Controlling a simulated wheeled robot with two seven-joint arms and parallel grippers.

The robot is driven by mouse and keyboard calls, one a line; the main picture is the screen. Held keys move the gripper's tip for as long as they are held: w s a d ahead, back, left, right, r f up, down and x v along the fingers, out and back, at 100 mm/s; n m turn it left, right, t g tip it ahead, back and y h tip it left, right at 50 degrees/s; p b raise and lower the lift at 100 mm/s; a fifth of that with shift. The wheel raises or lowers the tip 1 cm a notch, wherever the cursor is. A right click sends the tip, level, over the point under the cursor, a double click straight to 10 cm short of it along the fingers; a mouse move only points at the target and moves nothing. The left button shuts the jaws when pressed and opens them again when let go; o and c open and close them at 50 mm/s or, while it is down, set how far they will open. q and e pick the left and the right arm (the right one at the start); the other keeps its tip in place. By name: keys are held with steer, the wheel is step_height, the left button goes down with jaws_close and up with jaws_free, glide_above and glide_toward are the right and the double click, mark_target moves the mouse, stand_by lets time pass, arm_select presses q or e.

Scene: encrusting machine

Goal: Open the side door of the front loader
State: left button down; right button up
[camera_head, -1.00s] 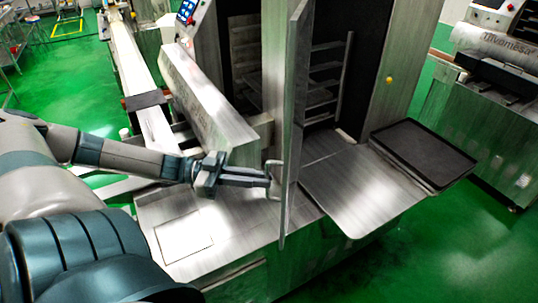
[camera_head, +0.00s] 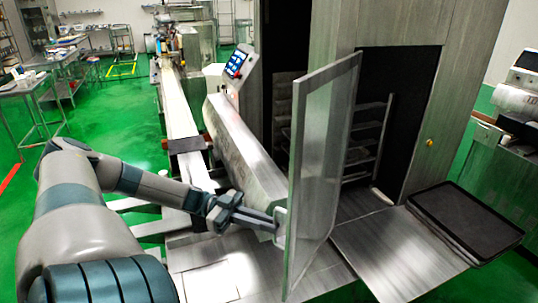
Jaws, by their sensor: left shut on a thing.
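The side door (camera_head: 320,170) of the front loader is a tall metal panel that stands swung out from the cabinet (camera_head: 408,125), seen at a slant. Its handle (camera_head: 281,222) is on the face toward the left. My left gripper (camera_head: 272,224) reaches in from the left and is shut on the handle. Behind the door, the dark opening shows a rack with several shelves (camera_head: 362,150). The door hides part of the opening. My right gripper is not in view.
A metal shelf (camera_head: 385,250) juts out at the right, with a black tray (camera_head: 465,220) beside it. A long conveyor (camera_head: 185,130) and a slanted metal housing (camera_head: 245,150) lie left of the door.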

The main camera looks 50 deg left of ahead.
arm_select(q)
steer(key=shift+w+a+r, duration=0.25)
steer(key=shift+w+r, duration=0.1)
steer(key=shift+w, duration=0.05)
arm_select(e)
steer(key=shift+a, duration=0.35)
arm_select(q)
steer(key=c, duration=2)
jaws_free()
steer(key=shift+o, duration=0.8)
steer(key=shift+w+d+f, duration=0.1)
steer(key=shift+w+f, duration=0.05)
steer(key=shift+w, duration=0.1)
steer(key=shift+s+f, duration=0.15)
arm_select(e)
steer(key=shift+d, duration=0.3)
arm_select(q)
steer(key=shift+f, duration=0.1)
